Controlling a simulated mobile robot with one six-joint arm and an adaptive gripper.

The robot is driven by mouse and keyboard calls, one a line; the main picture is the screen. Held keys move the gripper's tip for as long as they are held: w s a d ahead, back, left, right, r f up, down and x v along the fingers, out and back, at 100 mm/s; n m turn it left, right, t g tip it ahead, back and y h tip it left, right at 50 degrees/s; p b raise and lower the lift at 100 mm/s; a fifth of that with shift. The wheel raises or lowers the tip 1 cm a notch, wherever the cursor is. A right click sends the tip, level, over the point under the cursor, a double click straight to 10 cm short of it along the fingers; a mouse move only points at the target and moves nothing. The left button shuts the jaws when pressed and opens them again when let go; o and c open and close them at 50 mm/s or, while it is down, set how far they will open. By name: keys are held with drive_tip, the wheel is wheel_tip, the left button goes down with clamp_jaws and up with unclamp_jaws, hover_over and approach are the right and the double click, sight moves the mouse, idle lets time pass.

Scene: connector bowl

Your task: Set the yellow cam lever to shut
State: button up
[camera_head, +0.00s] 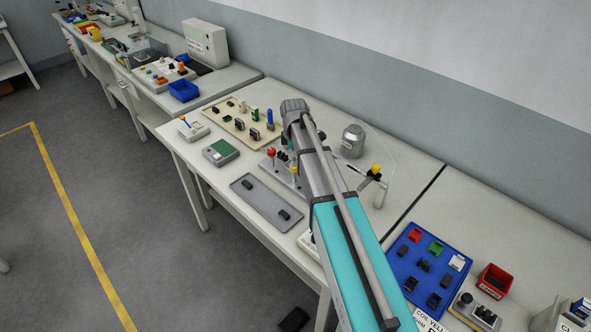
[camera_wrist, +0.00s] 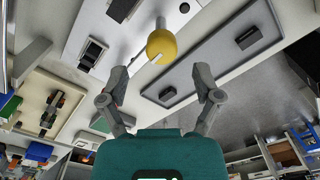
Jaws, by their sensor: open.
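A yellow ball knob (camera_wrist: 161,46) stands out in the upper middle of the wrist view, with a pale rod running up from it. My gripper (camera_wrist: 160,76) is open, its two fingers apart on either side below the knob, with nothing between the tips. In the head view a yellow piece (camera_head: 293,170) shows partly behind my arm, beside a red-knobbed lever (camera_head: 271,152) on a grey fixture. A second yellow knob (camera_head: 376,169) tops a grey handle to the right of my arm.
A grey tray (camera_head: 246,186) with dark parts lies left of my arm. A beige board (camera_head: 219,114) with several connectors lies behind it. A silver pot (camera_head: 353,137) stands at the back right. A blue tray (camera_head: 398,278) with coloured parts is on the right table.

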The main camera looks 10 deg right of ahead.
sight(290, 170)
drive_tip(key=shift+f+b, duration=1.7)
drive_tip(key=shift+f, duration=0.3)
